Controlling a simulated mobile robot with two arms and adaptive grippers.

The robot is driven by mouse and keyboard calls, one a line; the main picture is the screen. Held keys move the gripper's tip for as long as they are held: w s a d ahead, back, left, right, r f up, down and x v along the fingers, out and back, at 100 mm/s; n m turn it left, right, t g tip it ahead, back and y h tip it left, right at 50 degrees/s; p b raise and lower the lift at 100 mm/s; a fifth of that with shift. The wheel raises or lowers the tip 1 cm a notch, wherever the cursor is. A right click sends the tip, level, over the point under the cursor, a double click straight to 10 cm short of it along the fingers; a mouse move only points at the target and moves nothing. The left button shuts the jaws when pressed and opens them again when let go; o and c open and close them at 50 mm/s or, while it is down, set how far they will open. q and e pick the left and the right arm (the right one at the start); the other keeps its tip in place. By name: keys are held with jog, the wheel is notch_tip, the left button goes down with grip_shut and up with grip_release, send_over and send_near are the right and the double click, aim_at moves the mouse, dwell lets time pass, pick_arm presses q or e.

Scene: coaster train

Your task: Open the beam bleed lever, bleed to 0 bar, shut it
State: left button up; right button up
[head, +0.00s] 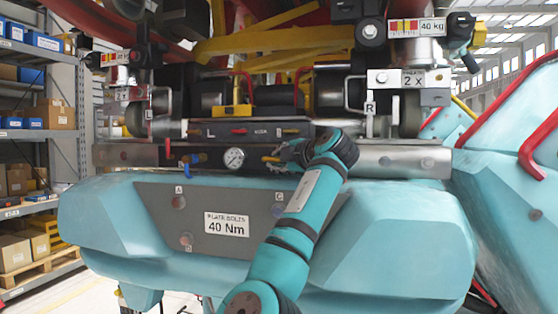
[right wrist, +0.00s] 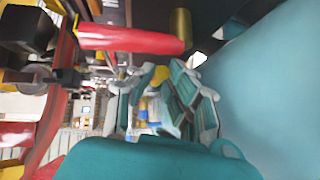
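The steel beam (head: 400,161) runs across the front of the machine. A round pressure gauge (head: 234,158) sits on it; its reading is too small to tell. A small yellow lever (head: 269,158) sticks out right of the gauge, and a blue lever (head: 190,158) sits to its left. Neither has a readable label, so I cannot tell which is the bleed lever. My right gripper (head: 283,155) is at the yellow lever's right end. In the right wrist view its fingers (right wrist: 160,85) are apart, with a yellow piece (right wrist: 160,75) between or behind them; contact is unclear. My left gripper is out of view.
A panel with a red handle (head: 239,131) lies just above the beam. A large red grip (right wrist: 130,38) and a brass cylinder (right wrist: 180,30) are close in the right wrist view. The teal body (head: 390,205) bulges below the beam. Shelves (head: 40,130) stand far left.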

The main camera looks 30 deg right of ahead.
jog(key=shift+r, duration=0.1)
grip_shut()
jog(key=shift+r+n+g+p, duration=0.5)
jog(key=shift+g+p, duration=0.1)
jog(key=shift+p, duration=0.25)
jog(key=r+n+g+h+p, duration=0.1)
jog(key=p, duration=0.2)
jog(key=r+n+g+p, duration=0.1)
jog(key=g+p, duration=0.1)
jog(key=p, duration=0.1)
jog(key=w+a+r+n+g+h+p, duration=0.1)
jog(key=g+p, duration=0.1)
jog(key=p, duration=0.2)
jog(key=shift+w+a+n+h, duration=0.1)
jog(key=shift+n+h, duration=0.2)
jog(key=shift+n, duration=0.1)
jog(key=n+g+h+p, duration=0.1)
jog(key=p, duration=0.3)
jog(key=w+a+n+g+h+p, duration=0.1)
jog(key=g+p, duration=0.1)
jog(key=p, duration=0.1)
jog(key=w+n+g+h+p, duration=0.1)
jog(key=g+p, duration=0.1)
jog(key=p, duration=0.2)
jog(key=shift+a+r+p, duration=0.3)
jog(key=shift+p, duration=0.05)
jog(key=shift+w+a+f+n+g+h+p, duration=0.15)
jog(key=shift+f+n+g+h+p, duration=0.25)
jog(key=shift+p, duration=0.55)
jog(key=shift+r, duration=0.1)
